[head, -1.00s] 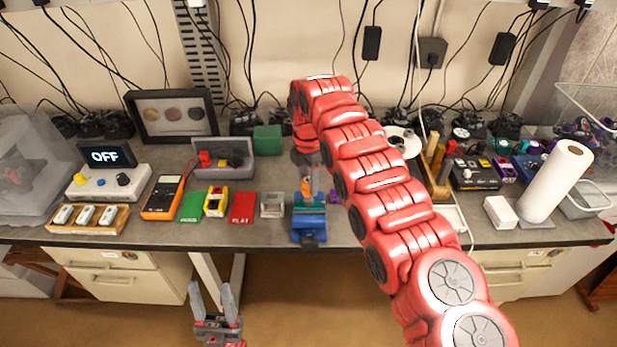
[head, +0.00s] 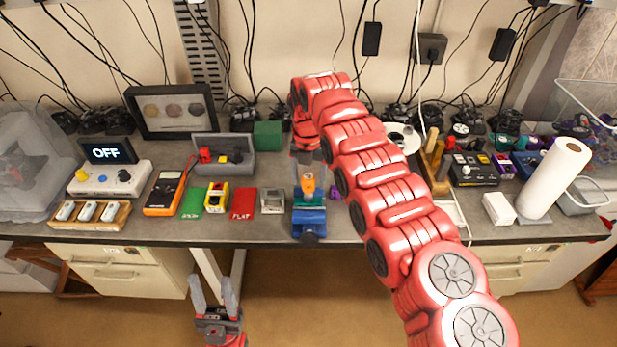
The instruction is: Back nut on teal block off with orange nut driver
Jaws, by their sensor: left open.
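The orange nut driver (head: 308,183) is upright above the blue vise (head: 309,218) at the front middle of the bench. My right gripper (head: 308,178) reaches down from behind with its fingers on either side of the orange handle, shut on it. The driver's lower end is hard to make out.
Left of the vise are a small grey box (head: 272,200), a red mat (head: 243,204), a green mat (head: 193,203) and an orange multimeter (head: 167,192). A grey bin (head: 237,160) stands behind. A paper towel roll (head: 553,180) stands at right. My right arm covers the bench right of the vise.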

